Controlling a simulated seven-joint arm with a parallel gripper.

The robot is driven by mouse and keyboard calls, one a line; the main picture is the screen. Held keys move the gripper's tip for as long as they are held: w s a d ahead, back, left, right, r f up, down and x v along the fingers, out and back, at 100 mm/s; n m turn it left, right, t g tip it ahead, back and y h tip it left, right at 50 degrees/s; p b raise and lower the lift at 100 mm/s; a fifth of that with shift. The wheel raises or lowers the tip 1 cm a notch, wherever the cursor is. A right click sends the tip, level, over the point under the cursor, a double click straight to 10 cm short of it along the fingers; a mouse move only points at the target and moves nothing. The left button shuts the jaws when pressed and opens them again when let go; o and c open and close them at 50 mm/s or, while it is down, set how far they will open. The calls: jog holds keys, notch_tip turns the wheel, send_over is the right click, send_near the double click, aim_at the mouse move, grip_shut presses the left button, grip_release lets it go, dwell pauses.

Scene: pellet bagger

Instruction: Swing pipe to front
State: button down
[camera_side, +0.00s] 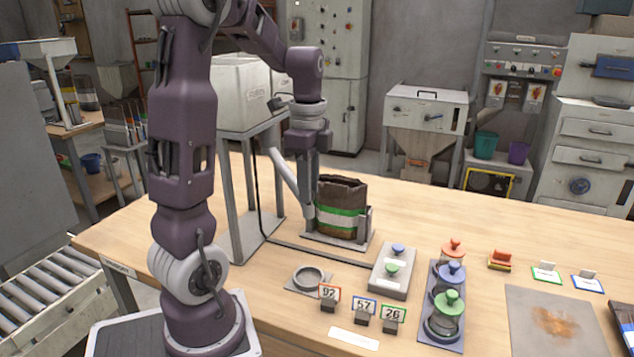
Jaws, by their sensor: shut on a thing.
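A light grey pipe (283,172) slants down from below the white hopper (243,90) toward the bag. My gripper (308,190) points down at the pipe's lower end, just left of the bag, and is shut on the pipe. The fingers hide part of the pipe's end, so its exact outlet is hard to see.
A grey button box (394,270), a rack of jars with coloured lids (446,300), a ring on a plate (309,277) and number cards (363,310) stand in front. The hopper's metal frame (229,200) is left of the bag. The table (470,220) behind the jars is clear.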

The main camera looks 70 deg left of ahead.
jog(key=shift+s+f, duration=0.1)
jog(key=shift+s, duration=0.3)
jog(key=c, duration=1.2)
grip_release()
jog(key=shift+w+r, duration=0.1)
jog(key=shift+r, duration=0.25)
notch_tip(320, 180, up, 6)
jog(key=shift+r, duration=0.25)
